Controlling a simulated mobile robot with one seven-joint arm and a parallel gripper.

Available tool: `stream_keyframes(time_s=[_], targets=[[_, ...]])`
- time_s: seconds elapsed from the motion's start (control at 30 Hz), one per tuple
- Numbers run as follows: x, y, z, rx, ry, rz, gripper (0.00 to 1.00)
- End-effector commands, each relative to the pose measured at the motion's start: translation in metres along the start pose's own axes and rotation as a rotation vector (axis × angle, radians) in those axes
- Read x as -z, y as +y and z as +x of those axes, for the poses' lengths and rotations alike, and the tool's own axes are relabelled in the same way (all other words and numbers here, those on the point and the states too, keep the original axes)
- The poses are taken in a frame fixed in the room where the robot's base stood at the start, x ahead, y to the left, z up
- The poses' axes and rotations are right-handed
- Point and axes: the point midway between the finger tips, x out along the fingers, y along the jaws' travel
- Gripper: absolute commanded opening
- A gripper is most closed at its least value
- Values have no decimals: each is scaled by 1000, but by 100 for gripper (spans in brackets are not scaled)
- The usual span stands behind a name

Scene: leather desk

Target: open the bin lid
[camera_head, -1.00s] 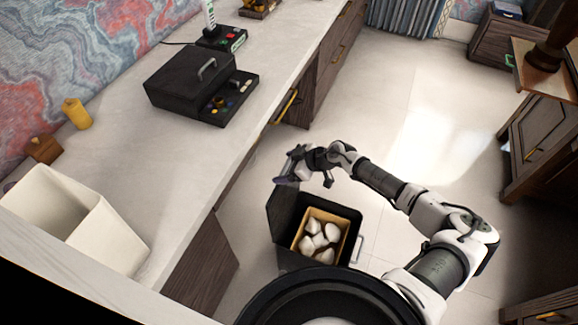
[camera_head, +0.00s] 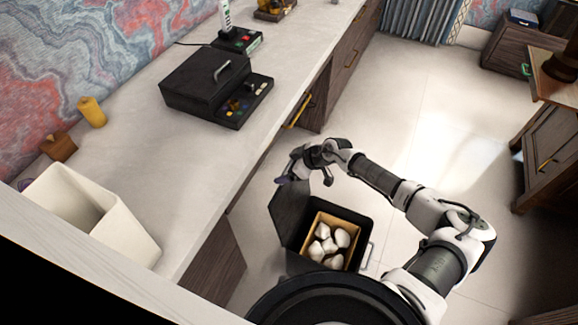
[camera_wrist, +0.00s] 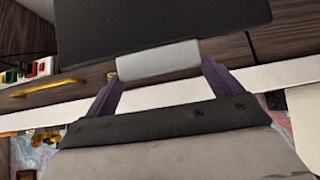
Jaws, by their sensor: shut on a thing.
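The bin (camera_head: 366,243) is a black box on the floor beside the desk, with a tan inner liner (camera_head: 309,229) holding several white crumpled pieces (camera_head: 322,231). Its dark lid (camera_head: 289,215) stands raised, roughly upright, on the bin's left side. My gripper (camera_head: 287,179) is at the lid's top edge. In the wrist view, the purple fingers of my gripper (camera_wrist: 160,72) are at both ends of a light grey handle (camera_wrist: 158,59) and are shut on it. The dark lid panel (camera_wrist: 160,22) extends beyond the handle.
The pale desk (camera_head: 190,165) with wooden drawers runs along the left. On it are a black case (camera_head: 205,85), a yellow candle (camera_head: 91,112) and a cream open container (camera_head: 130,232). A wooden cabinet (camera_head: 545,150) stands at right. The floor (camera_head: 420,110) beyond my arm is clear.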

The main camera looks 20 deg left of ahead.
Motion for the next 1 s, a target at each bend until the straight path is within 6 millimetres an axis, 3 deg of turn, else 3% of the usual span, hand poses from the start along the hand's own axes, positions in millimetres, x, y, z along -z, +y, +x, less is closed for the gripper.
stream_keyframes(time_s=[0.03,0.07,0.1,0.47,1.0], targets=[[5,2,-3,-6,9,-2,50],[5,3,-3,-6,9,-2,93],[5,2,-3,-6,8,-2,98],[2,1,-9,-3,5,0,100],[2,1,-118,-7,7,-1,100]])
